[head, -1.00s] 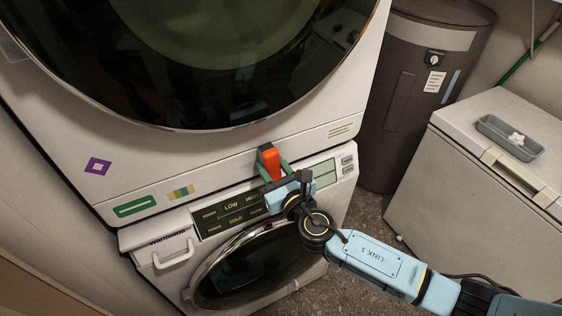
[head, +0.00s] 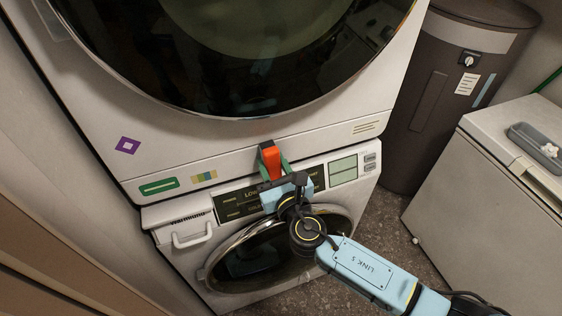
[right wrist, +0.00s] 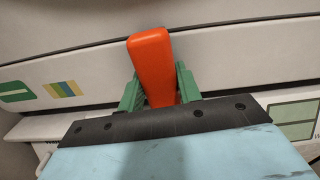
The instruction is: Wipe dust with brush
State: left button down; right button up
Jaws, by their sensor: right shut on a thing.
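My right gripper (head: 274,163) is shut on an orange block-like thing, which I take to be the brush's handle (head: 269,159). Bristles cannot be made out. In the right wrist view the orange handle (right wrist: 152,65) stands upright, leaning slightly, between the green fingers (right wrist: 158,92). It is in front of the seam between the upper machine (head: 220,150) and the lower washer (head: 190,215), just above the dark label panel (head: 235,206). Whether it touches the machine cannot be told. No dust can be made out clearly. My left gripper is not in view.
The upper machine's round dark door (head: 240,60) is above the gripper, and the lower washer's round door (head: 235,262) is below. A brown cylinder tank (head: 440,110) stands right. A white chest (head: 490,205) with a grey tray (head: 522,134) is at far right. Floor shows between.

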jog(key=shift+s+a, duration=0.3)
jog(key=shift+a, duration=0.45)
jog(key=shift+p+v, duration=0.75)
jog(key=shift+v, duration=2.25)
jog(key=v, duration=0.3)
